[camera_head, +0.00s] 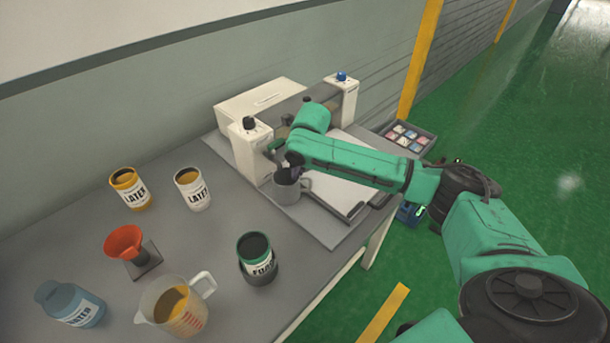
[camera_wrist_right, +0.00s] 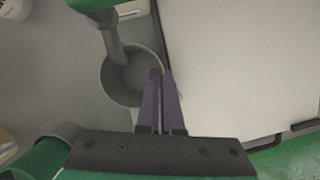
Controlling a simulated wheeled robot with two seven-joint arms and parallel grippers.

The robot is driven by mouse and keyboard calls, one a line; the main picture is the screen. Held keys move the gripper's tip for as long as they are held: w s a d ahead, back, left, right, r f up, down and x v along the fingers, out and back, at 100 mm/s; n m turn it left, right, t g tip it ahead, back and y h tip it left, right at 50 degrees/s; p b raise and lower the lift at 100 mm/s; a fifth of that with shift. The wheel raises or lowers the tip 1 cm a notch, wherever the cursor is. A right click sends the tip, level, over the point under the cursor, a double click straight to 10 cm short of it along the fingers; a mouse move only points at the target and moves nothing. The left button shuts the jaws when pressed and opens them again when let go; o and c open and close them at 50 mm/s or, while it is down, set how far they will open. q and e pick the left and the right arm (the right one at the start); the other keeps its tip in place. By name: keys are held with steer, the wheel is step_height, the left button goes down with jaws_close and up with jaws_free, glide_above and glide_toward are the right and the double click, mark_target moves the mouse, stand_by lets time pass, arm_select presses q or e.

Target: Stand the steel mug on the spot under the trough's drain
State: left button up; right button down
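The steel mug (camera_head: 287,191) is a grey, upright cup beside the near white end post (camera_head: 252,152) of the machine on the table. It looks low, at the grey surface; whether its base touches is hard to tell. In the right wrist view, a grey drain pipe (camera_wrist_right: 111,38) ends over the mug's opening, and the mug (camera_wrist_right: 118,92) shows from above. My right gripper (camera_head: 292,160) reaches in from the right. Its purple fingers (camera_wrist_right: 161,92) are close together on both sides of the mug's wall. The spot under the mug is hidden. My left gripper is out of view.
A white board (camera_head: 345,172) lies right of the mug. On the near table stand a green-rimmed can (camera_head: 258,262), a measuring jug (camera_head: 176,308), a red funnel (camera_head: 124,243), a blue bottle (camera_head: 75,303) and two latex cans (camera_head: 193,190) (camera_head: 130,189). A compartment tray (camera_head: 408,138) sits behind my arm.

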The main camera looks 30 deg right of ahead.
steer(key=shift+w+a, duration=0.15)
steer(key=shift+w, duration=0.3)
steer(key=shift+f, duration=0.2)
steer(key=c, duration=1)
jaws_free()
